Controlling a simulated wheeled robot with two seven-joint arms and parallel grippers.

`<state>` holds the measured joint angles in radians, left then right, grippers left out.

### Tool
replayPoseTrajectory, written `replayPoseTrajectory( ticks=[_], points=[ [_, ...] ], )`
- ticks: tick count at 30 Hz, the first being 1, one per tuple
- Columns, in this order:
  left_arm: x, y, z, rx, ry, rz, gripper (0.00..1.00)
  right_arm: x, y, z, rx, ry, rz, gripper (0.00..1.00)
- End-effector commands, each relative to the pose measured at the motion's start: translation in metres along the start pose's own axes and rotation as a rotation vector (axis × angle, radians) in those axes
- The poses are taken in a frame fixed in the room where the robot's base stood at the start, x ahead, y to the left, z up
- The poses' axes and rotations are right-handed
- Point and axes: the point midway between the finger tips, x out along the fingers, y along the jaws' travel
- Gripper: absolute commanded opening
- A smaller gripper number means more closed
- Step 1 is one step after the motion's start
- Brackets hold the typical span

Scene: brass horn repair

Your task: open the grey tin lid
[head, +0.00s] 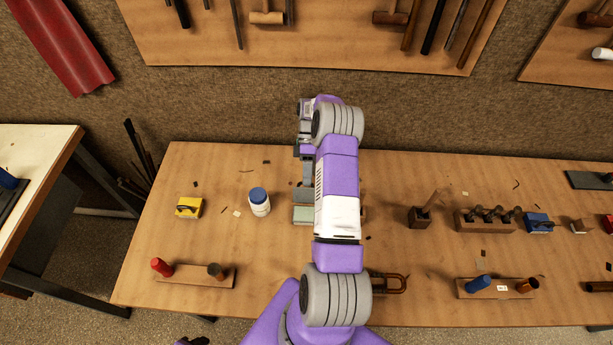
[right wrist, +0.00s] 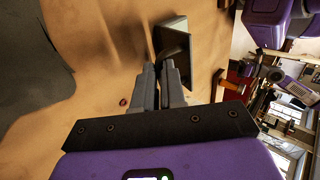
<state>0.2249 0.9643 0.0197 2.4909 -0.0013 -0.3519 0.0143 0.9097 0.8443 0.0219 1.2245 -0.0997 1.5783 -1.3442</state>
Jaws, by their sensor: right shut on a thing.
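The grey tin (head: 303,215) is a small pale grey box on the wooden bench, left of my right forearm, which hides part of it. My right gripper (head: 307,181) points down just behind the tin in the head view. In the right wrist view my right gripper (right wrist: 166,84) is shut on the edge of a flat grey plate, which looks like the tin lid (right wrist: 175,42). The lid stands tilted out from the fingertips. How far it is open, and its hinge, are hidden. My left gripper is not seen.
A white jar with a blue cap (head: 259,202) and a yellow block (head: 188,207) stand left of the tin. A brown block with a handle (head: 420,217) and a tool rack (head: 485,221) stand to the right. The bench (head: 235,160) behind the jar is mostly clear.

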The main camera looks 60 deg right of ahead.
Motion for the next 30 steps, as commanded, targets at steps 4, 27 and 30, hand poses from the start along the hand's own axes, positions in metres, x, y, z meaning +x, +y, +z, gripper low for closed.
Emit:
replayPoseTrajectory(
  ticks=[4,27,30],
  points=[
    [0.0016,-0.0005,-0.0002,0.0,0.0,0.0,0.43,0.007,0.011,0.0043,0.008,-0.005,0.022,0.0],
    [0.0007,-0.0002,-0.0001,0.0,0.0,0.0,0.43,0.0029,0.0097,0.0022,0.006,0.0,0.03,0.36],
    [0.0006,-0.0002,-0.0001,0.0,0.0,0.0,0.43,0.0024,0.0096,0.0019,0.006,0.0,0.031,0.36]
  ],
)
